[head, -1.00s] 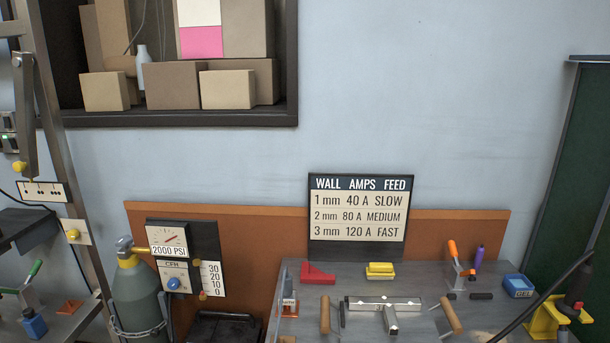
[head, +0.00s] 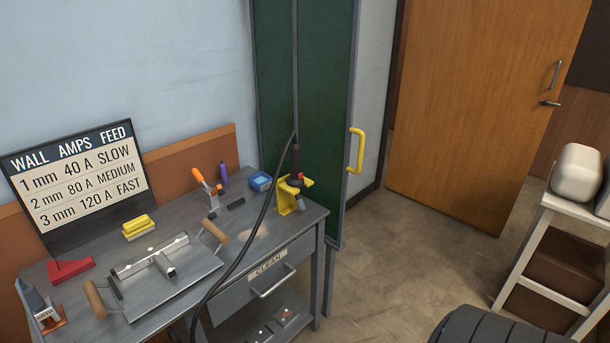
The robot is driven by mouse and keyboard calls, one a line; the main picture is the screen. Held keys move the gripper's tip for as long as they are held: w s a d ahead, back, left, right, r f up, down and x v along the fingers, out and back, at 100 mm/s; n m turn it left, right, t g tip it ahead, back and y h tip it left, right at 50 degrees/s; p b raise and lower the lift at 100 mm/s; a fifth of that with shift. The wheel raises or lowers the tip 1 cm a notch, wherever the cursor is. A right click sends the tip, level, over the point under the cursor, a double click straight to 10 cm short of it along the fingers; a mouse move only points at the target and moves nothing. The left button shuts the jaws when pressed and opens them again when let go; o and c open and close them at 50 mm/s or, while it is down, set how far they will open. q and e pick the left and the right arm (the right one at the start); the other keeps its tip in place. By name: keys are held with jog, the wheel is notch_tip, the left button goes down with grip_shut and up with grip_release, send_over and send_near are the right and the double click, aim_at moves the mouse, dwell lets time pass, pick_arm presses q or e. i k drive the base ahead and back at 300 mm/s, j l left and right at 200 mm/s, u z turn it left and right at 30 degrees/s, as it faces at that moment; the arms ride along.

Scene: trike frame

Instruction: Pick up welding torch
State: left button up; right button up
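The welding torch (head: 296,162) has a dark handle, a red part and a cable. It rests upright in a yellow holder (head: 284,197) at the right end of the metal workbench (head: 262,225). The black cable (head: 252,240) runs from it down across the front of the bench. Neither of my grippers is in view.
A metal T-shaped piece (head: 152,262) lies on a tray with wooden handles (head: 215,231). An orange-handled tool (head: 200,177), a blue box (head: 260,181) and a yellow block (head: 138,228) stand behind. A green cabinet (head: 318,60) stands beyond the bench. The floor before the wooden door (head: 475,110) is clear.

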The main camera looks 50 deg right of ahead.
aim_at(292, 181)
jog(key=z, duration=1.4)
